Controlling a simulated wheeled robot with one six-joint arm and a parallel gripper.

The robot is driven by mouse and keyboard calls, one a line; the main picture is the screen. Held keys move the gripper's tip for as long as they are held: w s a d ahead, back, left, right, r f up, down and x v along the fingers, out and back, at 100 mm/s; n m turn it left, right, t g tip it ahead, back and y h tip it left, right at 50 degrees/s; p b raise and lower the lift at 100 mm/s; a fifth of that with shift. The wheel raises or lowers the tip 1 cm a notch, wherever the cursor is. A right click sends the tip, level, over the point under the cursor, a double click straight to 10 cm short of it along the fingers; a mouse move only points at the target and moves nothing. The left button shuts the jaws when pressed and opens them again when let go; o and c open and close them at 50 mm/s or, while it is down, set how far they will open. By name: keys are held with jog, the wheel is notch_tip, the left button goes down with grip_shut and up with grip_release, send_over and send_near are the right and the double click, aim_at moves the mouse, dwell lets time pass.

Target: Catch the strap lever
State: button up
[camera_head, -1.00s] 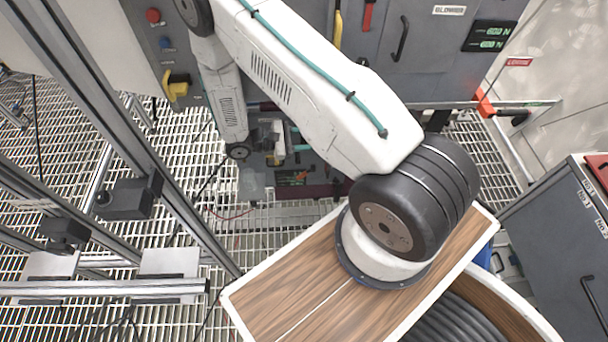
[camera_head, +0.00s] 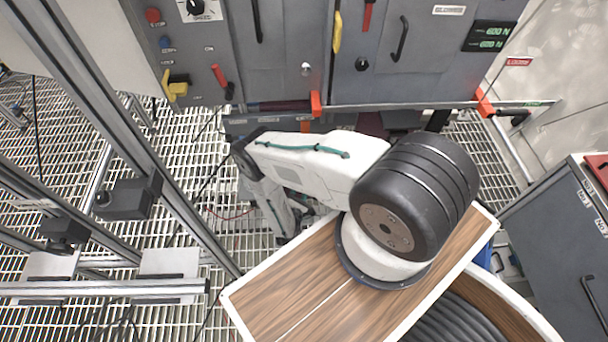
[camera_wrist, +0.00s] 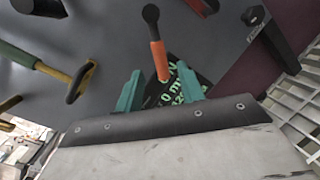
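In the wrist view, a lever with an orange grip (camera_wrist: 158,58) and a round black knob sticks out from a grey panel, over a dark display with green characters (camera_wrist: 185,82). I take it for the strap lever, though no label shows. My gripper (camera_wrist: 158,70) has two teal fingers, spread apart, one on each side of the orange grip. Gaps show between the grip and both fingers. In the head view, my arm hides the gripper and this lever.
In the wrist view, a yellow handle with a black hooked end (camera_wrist: 78,78) is left, and a black bar (camera_wrist: 270,38) right. In the head view, a grey cabinet (camera_head: 285,55) stands behind the arm; metal posts (camera_head: 110,120) stand left. Grated floor (camera_head: 95,215) lies below.

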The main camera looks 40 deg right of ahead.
jog(key=x, duration=0.7)
jog(key=shift+d, duration=0.1)
